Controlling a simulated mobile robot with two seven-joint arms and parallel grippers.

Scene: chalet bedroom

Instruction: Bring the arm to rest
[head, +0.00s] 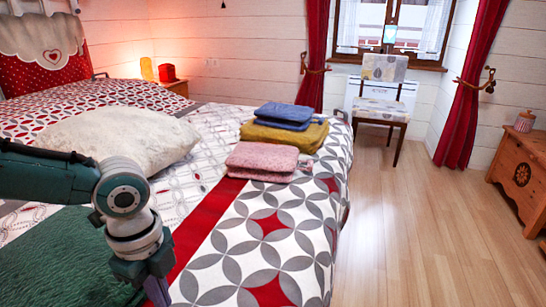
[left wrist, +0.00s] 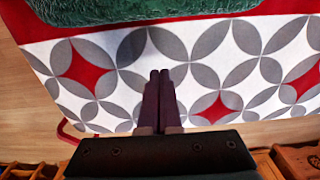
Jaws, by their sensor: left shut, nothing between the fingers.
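My left arm (head: 45,170) comes in from the left in the head view, above the bed. My left gripper (head: 158,292) points down at the lower edge, over the patterned bedspread (head: 225,262). In the left wrist view the two dark fingers of my left gripper (left wrist: 160,75) lie together, shut and empty, over the bed's edge zone. My right arm and gripper are in neither view.
A green blanket (head: 55,260) and a cream pillow (head: 120,138) lie on the bed near my arm. Folded pink (head: 262,158), mustard (head: 285,135) and blue (head: 285,115) textiles lie farther back. A chair (head: 381,100) stands by the window. The wooden floor (head: 420,220) at right is clear.

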